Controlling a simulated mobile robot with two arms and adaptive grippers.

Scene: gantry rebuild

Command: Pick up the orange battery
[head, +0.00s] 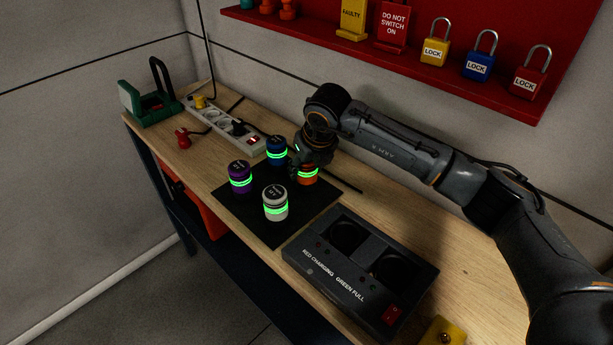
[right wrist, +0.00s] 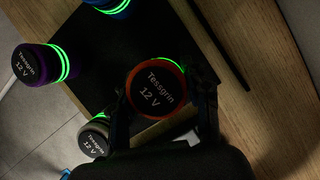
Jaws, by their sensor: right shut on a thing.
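The orange battery (head: 308,174) with a green glowing band is at the right side of the black mat (head: 260,213) in the head view. Its black top reads "Tessgrin 12 V" in the right wrist view (right wrist: 157,88). My right gripper (head: 305,165) is shut on it from above, with a finger on either side. I cannot tell whether the battery still touches the mat. The purple battery (head: 240,176), blue battery (head: 276,150) and white battery (head: 275,203) stand upright on the mat close by. My left gripper is not in view.
A black charger (head: 325,281) with two round wells lies in front of the mat. A power strip (head: 225,124) and a green device (head: 150,107) are at the back left. A red lock board (head: 400,45) hangs above the table.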

